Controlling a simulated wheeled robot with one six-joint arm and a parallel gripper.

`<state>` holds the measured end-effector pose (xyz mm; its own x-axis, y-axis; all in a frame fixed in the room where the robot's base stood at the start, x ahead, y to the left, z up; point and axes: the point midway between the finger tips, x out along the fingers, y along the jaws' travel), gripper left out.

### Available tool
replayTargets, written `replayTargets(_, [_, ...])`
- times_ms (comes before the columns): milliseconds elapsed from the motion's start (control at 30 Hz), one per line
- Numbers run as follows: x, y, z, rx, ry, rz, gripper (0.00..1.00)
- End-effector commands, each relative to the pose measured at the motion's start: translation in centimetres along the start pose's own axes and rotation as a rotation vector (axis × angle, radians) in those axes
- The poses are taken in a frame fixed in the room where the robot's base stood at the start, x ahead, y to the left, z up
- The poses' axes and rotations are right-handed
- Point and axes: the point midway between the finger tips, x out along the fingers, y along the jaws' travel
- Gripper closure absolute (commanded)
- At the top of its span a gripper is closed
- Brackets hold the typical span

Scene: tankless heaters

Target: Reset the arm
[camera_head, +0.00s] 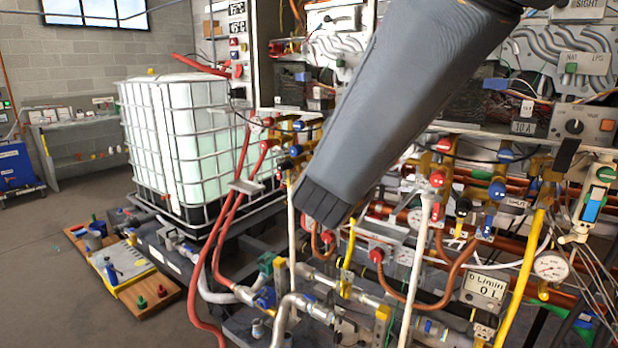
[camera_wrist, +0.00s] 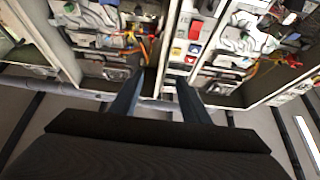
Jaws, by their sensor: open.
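My gripper (camera_wrist: 157,88) shows in the wrist view as two dark fingers held apart with nothing between them. Beyond the fingers are open heater cabinets with wiring, and a panel strip (camera_wrist: 187,50) with small red, blue and white parts lies between them. In the head view a grey link of my arm slants from the top right down to the middle, in front of the heater rig. No fingers can be made out there. The link hides part of the pipes and cabinets behind it.
Copper pipes (camera_head: 445,297), valves and a round gauge (camera_head: 551,266) crowd the right side. A white caged tank (camera_head: 180,150) stands left of centre. Red hoses (camera_head: 218,262) hang in front of it. The floor (camera_head: 40,270) at the left is mostly clear.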

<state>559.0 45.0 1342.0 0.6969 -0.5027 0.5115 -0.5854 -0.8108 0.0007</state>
Motion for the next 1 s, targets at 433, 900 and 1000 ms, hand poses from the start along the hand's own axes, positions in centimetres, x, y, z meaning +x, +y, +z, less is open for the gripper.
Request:
replayTargets(433, [0.6, -1.9, 4.3, 0.025, -0.133, -0.135, 0.58])
replayTargets(900, [-3.6, -5.8, 15.7, 0.049, -0.565, -0.473, 0.58])
replayTargets(1000, [-6.8, -5.7, 19.5, 0.034, -0.741, -0.565, 0.58])
